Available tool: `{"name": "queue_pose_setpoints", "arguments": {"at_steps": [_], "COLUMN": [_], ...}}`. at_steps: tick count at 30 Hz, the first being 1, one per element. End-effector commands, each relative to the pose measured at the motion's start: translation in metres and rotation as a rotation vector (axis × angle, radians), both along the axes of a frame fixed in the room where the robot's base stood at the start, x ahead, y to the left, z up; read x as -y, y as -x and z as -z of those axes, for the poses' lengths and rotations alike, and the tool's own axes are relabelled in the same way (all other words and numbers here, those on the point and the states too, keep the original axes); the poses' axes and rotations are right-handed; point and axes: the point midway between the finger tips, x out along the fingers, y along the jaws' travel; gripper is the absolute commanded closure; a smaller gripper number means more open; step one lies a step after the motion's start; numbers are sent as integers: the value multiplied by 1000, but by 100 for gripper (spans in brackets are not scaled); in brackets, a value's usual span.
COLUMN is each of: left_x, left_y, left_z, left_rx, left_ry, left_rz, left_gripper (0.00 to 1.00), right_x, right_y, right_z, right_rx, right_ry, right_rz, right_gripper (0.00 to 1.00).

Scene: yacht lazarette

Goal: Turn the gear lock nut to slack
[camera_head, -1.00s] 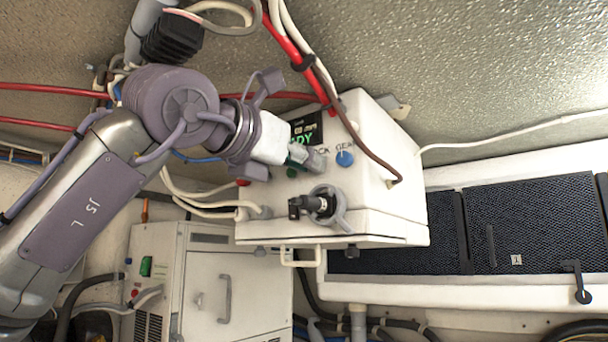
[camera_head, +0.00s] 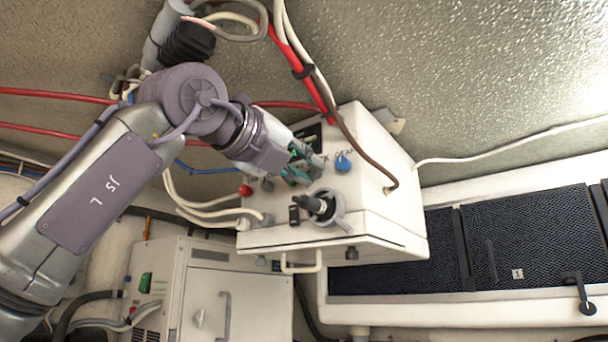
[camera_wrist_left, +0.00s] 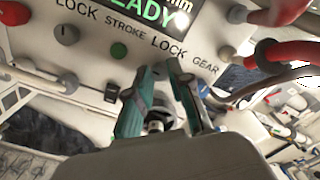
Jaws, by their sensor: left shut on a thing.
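The white control box (camera_head: 382,208) carries a panel lettered LOCK, STROKE, LOCK and GEAR. My left gripper (camera_head: 311,166) is at this panel, its teal fingers reaching just below the second LOCK label. It is shut on what appears to be the gear lock nut, which the fingers largely hide. In the left wrist view my left gripper (camera_wrist_left: 162,72) has its two fingertips close to the panel, a small gap between them. A blue knob (camera_head: 343,162) sits right of the fingers by the GEAR label. My right gripper is not in view.
A black handle with a grey ring (camera_head: 338,212) stands out just below the gripper. A red knob (camera_head: 246,190) is at the panel's left. A green button (camera_wrist_left: 118,50) and black display (camera_wrist_left: 160,12) show nearby. Red and brown cables (camera_head: 354,135) pass over the box.

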Motion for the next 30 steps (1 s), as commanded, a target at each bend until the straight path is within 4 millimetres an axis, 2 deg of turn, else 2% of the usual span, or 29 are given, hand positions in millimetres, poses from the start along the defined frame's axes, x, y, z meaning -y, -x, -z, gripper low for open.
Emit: {"name": "queue_pose_setpoints", "arguments": {"at_steps": [13, 30], "left_x": [1, 1], "left_y": [-1, -1], "left_z": [3, 2], "left_rx": [-159, -190], "left_ry": [208, 251], "left_rz": [1, 1], "left_gripper": [100, 100], "right_x": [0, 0], "right_y": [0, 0], "right_z": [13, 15], "right_rx": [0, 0], "right_ry": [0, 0], "right_rz": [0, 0], "right_gripper": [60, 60]}}
